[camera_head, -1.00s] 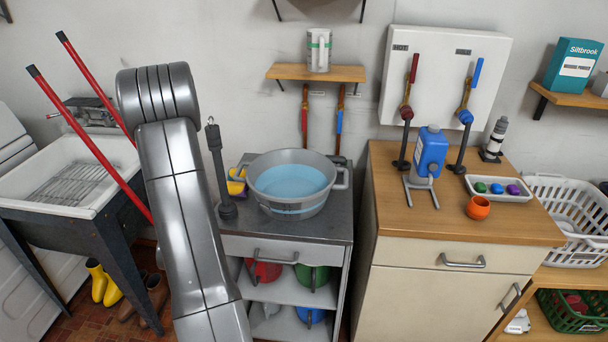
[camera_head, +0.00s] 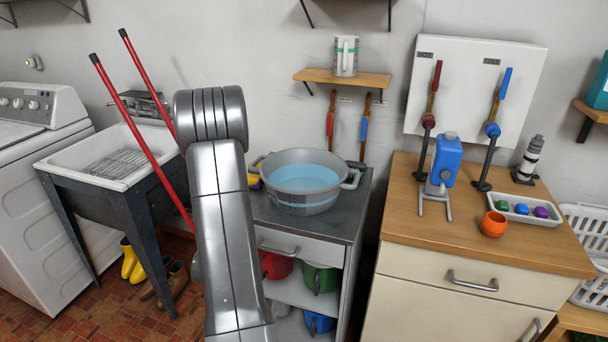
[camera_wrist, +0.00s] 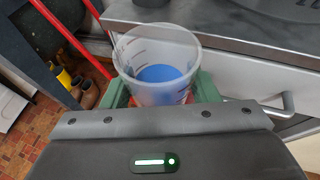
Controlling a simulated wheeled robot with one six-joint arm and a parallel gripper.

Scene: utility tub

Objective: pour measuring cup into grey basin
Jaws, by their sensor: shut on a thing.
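The measuring cup (camera_wrist: 158,52) is clear with dark markings and holds some blue liquid. It shows in the wrist view, close to upright, in front of the grey-topped stand. My gripper (camera_wrist: 165,98) is shut on the measuring cup, with green fingers at its sides. In the head view my arm hides both gripper and cup. The grey basin (camera_head: 301,203) stands on the dark top of the stand, with light-blue water in it and a handle on each side. In the head view it is to the right of my arm.
A shelf (camera_head: 342,78) with a white jug is above the basin.

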